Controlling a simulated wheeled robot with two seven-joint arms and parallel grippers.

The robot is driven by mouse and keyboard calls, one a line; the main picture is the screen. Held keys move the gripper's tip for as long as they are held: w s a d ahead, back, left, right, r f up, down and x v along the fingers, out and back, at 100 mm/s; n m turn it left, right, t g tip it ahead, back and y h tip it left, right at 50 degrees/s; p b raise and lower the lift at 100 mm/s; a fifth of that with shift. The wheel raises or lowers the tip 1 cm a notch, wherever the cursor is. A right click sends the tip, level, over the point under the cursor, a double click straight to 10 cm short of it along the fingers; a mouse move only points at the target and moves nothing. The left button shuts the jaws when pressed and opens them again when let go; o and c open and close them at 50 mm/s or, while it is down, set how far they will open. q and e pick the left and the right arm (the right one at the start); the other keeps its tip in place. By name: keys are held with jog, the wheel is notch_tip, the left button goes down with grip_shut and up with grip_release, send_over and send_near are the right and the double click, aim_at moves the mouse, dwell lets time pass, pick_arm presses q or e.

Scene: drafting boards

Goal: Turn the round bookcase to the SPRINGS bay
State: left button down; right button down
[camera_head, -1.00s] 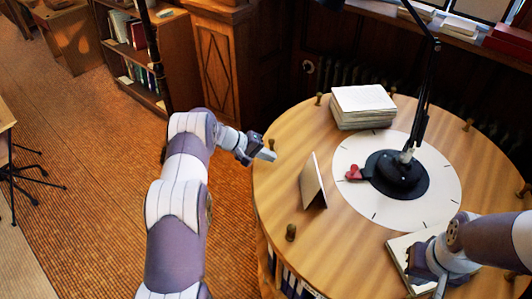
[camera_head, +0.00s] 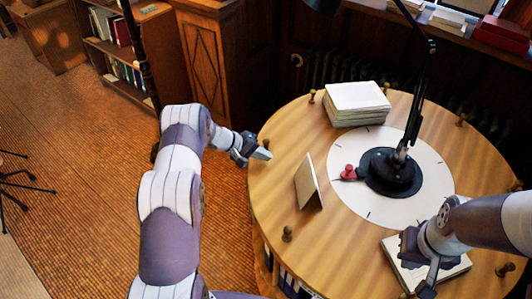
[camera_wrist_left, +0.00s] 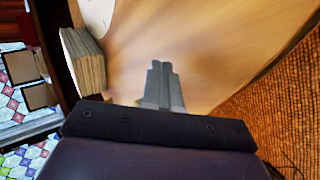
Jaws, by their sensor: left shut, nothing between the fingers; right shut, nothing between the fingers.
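The round bookcase (camera_head: 310,225) has a wooden top with several small pegs around its rim and a white marked disc (camera_head: 435,180) in its middle. A red pointer (camera_head: 348,173) lies at the disc's left side. Book spines (camera_head: 290,285) show in a bay below the front left rim; no bay label is readable. My left gripper (camera_head: 264,154) is shut and empty at the left rim, close to a peg (camera_head: 266,143); contact cannot be told. In the left wrist view its fingers (camera_wrist_left: 163,68) point across the wooden top. My right gripper (camera_head: 426,288) is shut over the front right of the top.
A black lamp (camera_head: 390,170) stands on the disc. A paper stack (camera_head: 357,104), a standing card (camera_head: 308,183) and an open book (camera_head: 395,254) rest on the top. A wooden cabinet (camera_head: 210,65) and shelves (camera_head: 125,45) stand behind left.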

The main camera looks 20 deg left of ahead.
pick_arm(q)
jog(key=shift+s+r, duration=0.2)
jog(key=shift+r, duration=0.05)
jog(key=shift+d+r, duration=0.1)
jog(key=shift+r, duration=0.15)
notch_tip(320, 180, up, 7)
jog(key=p, duration=0.6)
jog(key=shift+r+p, duration=0.15)
jog(key=shift+p, duration=0.15)
